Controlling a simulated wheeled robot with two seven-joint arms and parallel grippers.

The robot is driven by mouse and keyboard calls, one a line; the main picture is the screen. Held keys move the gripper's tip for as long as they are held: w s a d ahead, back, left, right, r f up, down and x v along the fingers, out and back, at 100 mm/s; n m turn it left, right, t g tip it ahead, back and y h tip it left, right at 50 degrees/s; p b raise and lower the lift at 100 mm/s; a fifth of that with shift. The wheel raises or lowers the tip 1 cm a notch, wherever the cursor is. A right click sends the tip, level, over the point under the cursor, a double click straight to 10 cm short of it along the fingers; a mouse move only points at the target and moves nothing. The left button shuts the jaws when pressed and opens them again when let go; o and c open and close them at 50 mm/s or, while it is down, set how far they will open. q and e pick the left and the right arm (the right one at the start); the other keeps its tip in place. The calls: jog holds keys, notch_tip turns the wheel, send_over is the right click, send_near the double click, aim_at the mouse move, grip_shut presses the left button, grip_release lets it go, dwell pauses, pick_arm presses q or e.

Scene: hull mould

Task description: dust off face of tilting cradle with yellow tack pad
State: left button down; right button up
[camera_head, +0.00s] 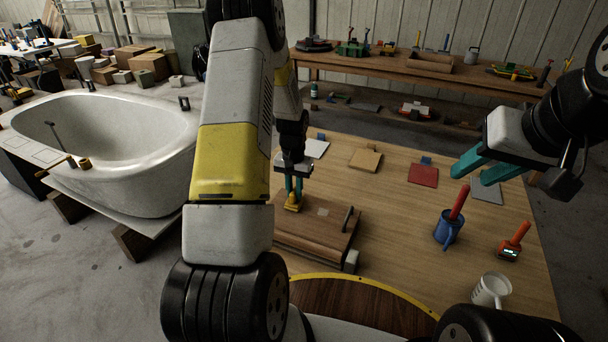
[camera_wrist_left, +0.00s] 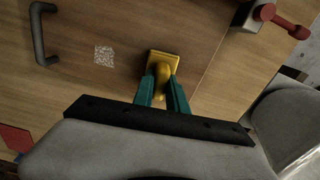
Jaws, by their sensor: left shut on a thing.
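The tilting cradle (camera_head: 318,238) looks like a brown wooden board with a dark handle and a pale square mark on its face. It lies on the table, nearly flat. The yellow tack pad (camera_head: 292,203) is at the cradle's far left part, on or very close to the face. My left gripper (camera_head: 294,187) is shut on the pad from above. In the left wrist view the pad (camera_wrist_left: 163,60) sits beyond the teal fingertips (camera_wrist_left: 163,88), with the face (camera_wrist_left: 125,30) around it. My right gripper (camera_head: 482,170) is open and empty above the table's right side.
The wooden table (camera_head: 390,215) carries a red plate (camera_head: 423,174), a tan plate (camera_head: 365,159), a blue mug (camera_head: 448,230) with a red handle in it, a red-handled tool (camera_head: 513,243) and a white mug (camera_head: 491,290). A white tub (camera_head: 110,150) stands left. Clear tabletop lies right of the cradle.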

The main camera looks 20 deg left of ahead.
pick_arm(q)
jog(key=shift+s+d, duration=0.2)
jog(key=shift+d, duration=1.15)
jog(key=shift+s+d, duration=0.15)
jog(key=shift+d, duration=1.25)
jog(key=shift+s+d, duration=0.2)
jog(key=shift+d, duration=1.15)
jog(key=shift+s+d+f, duration=0.1)
jog(key=shift+s+d, duration=0.1)
jog(key=shift+d, duration=0.65)
jog(key=shift+s+d, duration=0.15)
jog(key=shift+d, duration=0.7)
notch_tip(320, 180, up, 7)
jog(key=shift+a, duration=0.1)
